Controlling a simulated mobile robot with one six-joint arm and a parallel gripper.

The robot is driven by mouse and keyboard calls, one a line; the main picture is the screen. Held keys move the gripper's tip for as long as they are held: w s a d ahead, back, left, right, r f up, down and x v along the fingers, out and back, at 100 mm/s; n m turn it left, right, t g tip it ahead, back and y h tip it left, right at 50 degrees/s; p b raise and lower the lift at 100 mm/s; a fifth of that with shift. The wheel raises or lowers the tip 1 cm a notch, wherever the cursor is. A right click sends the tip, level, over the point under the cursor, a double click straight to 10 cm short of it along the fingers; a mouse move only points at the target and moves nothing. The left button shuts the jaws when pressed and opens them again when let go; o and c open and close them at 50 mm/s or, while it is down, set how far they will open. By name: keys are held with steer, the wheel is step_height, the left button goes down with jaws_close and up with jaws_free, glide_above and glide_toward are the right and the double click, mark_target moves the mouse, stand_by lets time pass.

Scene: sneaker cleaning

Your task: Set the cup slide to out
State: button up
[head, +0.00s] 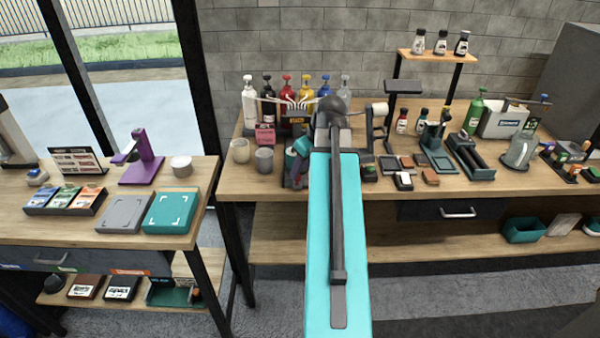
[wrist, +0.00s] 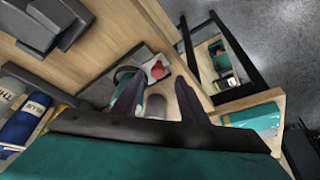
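My gripper (wrist: 160,76) is in the wrist view with its two dark fingers apart and nothing held between them. A grey cylinder, perhaps a cup (wrist: 155,106), shows between the fingers, lower in the picture. A dark tray-like part (wrist: 103,92) with a dark ring lies beside the left finger; I cannot tell whether this is the cup slide or how it is set. A red round thing (wrist: 157,70) on a pale piece shows beyond the fingertips. In the head view a pale cup (head: 240,151) and a grey cup (head: 264,160) stand at the workbench's left end.
Several bottles (head: 286,92) stand behind my arm, near the brick wall. A blue bottle (wrist: 27,120) is close on the left in the wrist view. A gap separates the workbench (head: 400,218) from the left table (head: 60,225), which holds a teal pad (head: 170,211).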

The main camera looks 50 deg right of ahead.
steer(key=v, duration=1)
steer(key=shift+b, duration=0.45)
steer(key=shift+f, duration=0.1)
steer(key=w+a+f+n+g+y, duration=0.2)
steer(key=w+a+f+g, duration=0.1)
steer(key=a+f, duration=1.15)
steer(key=w+a+f+n+g+y, duration=0.2)
steer(key=w+a+f+g, duration=0.15)
steer(key=a+f, duration=1.1)
steer(key=s+a+f+g, duration=0.1)
steer(key=s+a+f, duration=0.3)
steer(key=f, duration=0.2)
steer(key=s+a+f+g+h, duration=0.1)
steer(key=s+a+f, duration=0.2)
steer(key=f, duration=0.4)
steer(key=s+a+f+g, duration=0.1)
steer(key=s+a+f, duration=0.3)
steer(key=f, duration=0.2)
steer(key=s+a+f+m+h, duration=0.1)
steer(key=s+f+m+h, duration=0.2)
steer(key=s+f, duration=0.8)
steer(key=shift+s+a+f+m, duration=0.25)
steer(key=shift+s+f+m, duration=0.1)
steer(key=shift+f+m, duration=0.1)
